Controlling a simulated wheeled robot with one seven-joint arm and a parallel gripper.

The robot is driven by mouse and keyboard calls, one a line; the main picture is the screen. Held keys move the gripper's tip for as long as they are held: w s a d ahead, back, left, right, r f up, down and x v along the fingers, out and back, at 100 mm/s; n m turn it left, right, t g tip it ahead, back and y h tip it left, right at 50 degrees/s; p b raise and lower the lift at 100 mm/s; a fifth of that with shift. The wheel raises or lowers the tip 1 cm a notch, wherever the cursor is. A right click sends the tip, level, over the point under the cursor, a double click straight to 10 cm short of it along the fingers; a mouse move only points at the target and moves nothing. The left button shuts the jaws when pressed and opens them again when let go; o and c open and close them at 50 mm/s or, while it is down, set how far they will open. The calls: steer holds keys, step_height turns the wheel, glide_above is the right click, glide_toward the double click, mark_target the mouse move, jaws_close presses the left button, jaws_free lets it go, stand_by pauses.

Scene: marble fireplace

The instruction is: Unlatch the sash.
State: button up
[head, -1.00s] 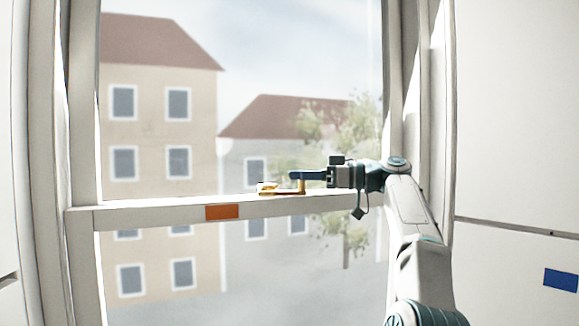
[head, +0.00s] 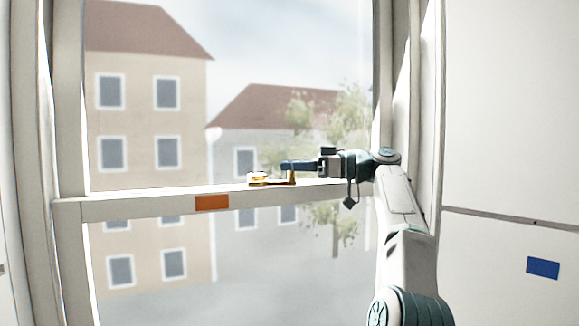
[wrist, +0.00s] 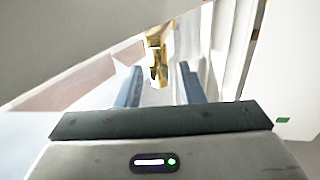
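The sash latch (head: 270,180) is a small brass piece on top of the white sash rail (head: 130,206). A short brass post rises at its right end. My gripper (head: 284,165) reaches in from the right, its dark blue fingers level with the top of that post. In the wrist view the two fingers (wrist: 159,84) stand apart, with the brass latch (wrist: 156,58) showing in the gap and ahead of them. There is a visible gap on either side of the brass, and I cannot tell whether either finger touches it.
The tall window frame stands at the left (head: 70,120) and right, close to my arm. An orange patch (head: 212,202) marks the rail's front. A blue patch (head: 543,268) is on the white wall panel at right. Buildings and a tree show through the glass.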

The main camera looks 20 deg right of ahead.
steer(key=v, duration=0.7)
steer(key=shift+p, duration=0.3)
steer(key=shift+w+a+f, duration=0.1)
